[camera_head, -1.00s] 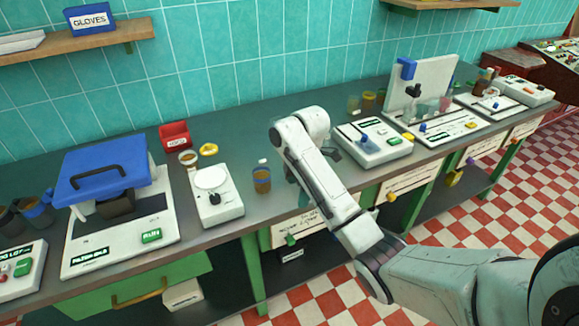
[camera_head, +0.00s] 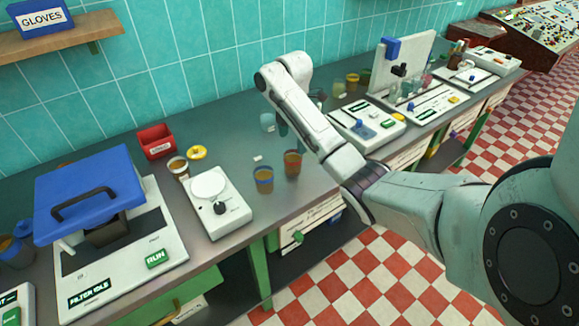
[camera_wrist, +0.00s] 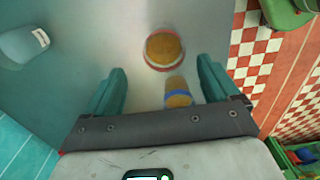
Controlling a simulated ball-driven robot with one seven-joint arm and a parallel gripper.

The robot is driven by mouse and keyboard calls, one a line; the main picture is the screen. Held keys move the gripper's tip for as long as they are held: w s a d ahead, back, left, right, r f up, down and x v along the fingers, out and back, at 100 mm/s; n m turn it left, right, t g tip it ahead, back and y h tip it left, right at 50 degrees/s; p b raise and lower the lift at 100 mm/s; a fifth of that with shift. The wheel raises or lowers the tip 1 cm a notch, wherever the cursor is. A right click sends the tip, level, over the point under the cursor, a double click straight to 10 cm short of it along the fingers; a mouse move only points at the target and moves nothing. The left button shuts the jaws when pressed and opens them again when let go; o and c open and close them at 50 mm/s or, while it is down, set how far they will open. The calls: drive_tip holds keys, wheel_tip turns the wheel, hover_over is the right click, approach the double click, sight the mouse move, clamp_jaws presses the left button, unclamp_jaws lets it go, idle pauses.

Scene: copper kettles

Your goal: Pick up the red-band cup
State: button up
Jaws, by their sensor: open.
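The red-band cup (camera_wrist: 165,48) stands upright on the bench with amber contents, ahead of and between my open fingers in the wrist view. It also shows in the head view (camera_head: 292,163), right of the blue-band cup (camera_head: 263,180). The blue-band cup also shows in the wrist view (camera_wrist: 178,93), nearer the palm and between the fingers in the picture. My gripper (camera_wrist: 161,68) is open and empty, with its two teal fingers spread apart. In the head view my arm mostly hides the gripper. I cannot tell its height over the cups.
A white dial device (camera_head: 218,203) stands left of the cups. A red bin (camera_head: 156,141) and blue-lidded filter machine (camera_head: 90,195) are further left. A button panel (camera_head: 366,126) is to the right.

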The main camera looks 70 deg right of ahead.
sight(293, 164)
wheel_tip(293, 164, down, 4)
drive_tip(key=shift+w+a+r+b, duration=0.1)
drive_tip(key=shift+b, duration=0.35)
drive_tip(key=shift+s+a+f+p, duration=0.15)
drive_tip(key=shift+f+p, duration=0.2)
drive_tip(key=shift+f, duration=1.1)
drive_tip(key=shift+s+f+p, duration=0.1)
drive_tip(key=shift+f+p, duration=0.25)
drive_tip(key=shift+f, duration=1.1)
drive_tip(key=c, duration=1.2)
